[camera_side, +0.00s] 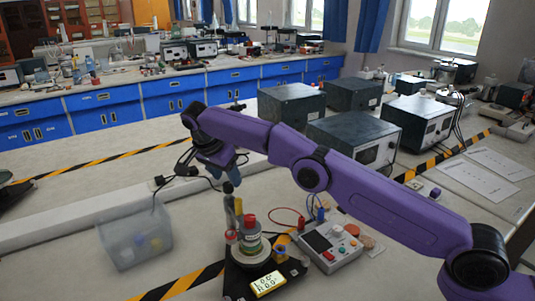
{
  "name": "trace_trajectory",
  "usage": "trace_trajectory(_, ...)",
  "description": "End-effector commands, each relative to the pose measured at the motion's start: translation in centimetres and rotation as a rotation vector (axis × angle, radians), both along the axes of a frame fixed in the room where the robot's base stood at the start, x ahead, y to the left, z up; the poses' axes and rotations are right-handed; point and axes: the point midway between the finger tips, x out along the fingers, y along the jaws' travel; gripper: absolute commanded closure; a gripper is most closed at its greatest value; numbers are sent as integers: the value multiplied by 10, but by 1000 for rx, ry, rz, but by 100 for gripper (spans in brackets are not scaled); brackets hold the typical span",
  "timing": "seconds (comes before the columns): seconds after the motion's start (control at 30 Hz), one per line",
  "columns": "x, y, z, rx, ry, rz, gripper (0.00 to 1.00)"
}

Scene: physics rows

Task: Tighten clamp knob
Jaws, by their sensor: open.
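My gripper (228,186) hangs from the end of my purple arm and points down, left of the middle of the picture. It is open, with no held object visible. Just below it stands an upright, dark and yellowish part (236,210) of a small rig; I cannot tell whether the fingers touch it. The rig has a dark base (236,283), a bottle-like piece with a red top (250,235), a smaller red piece (231,237) and a yellow display (268,284) that seems to read zero angles. Which piece is the clamp knob is too small to tell.
A clear bin (112,238) with small coloured pieces stands left of the rig. A panel box (345,257) with a screen and buttons sits at its right, with wires behind it. Dark instrument boxes (355,100) fill the bench behind my arm. The bench left of the gripper is mostly clear.

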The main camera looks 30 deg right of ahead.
Motion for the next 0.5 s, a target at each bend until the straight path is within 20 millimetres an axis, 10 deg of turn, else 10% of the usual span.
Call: trace_trajectory(0.5, -6, -2, 18, 1, 1, 1, 43)
